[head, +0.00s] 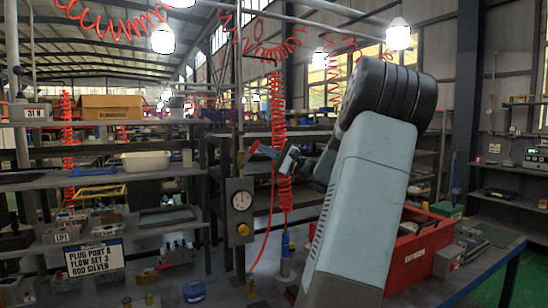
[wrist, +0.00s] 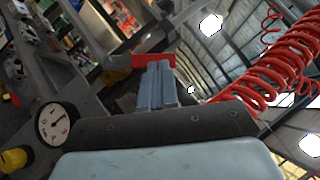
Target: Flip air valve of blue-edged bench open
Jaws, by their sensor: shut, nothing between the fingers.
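The air valve's red lever (head: 263,149) sticks out to the right from the upright pipe above the gauge box, roughly level with my gripper. My gripper (head: 287,160) is just right of the lever's outer end, with its fingers shut and empty. In the wrist view the shut fingers (wrist: 157,72) point at the red lever (wrist: 140,61), which lies across their tips. I cannot tell whether they touch. The valve body is small and hard to make out. The bench (head: 478,288) has a blue edge along its right front.
The gauge box (head: 240,210) with a yellow knob stands below the valve; its gauge (wrist: 57,123) shows in the wrist view. A red coiled hose (head: 279,130) hangs close behind my gripper. A red crate (head: 418,250) is right of my arm. A sign (head: 94,258) stands at left.

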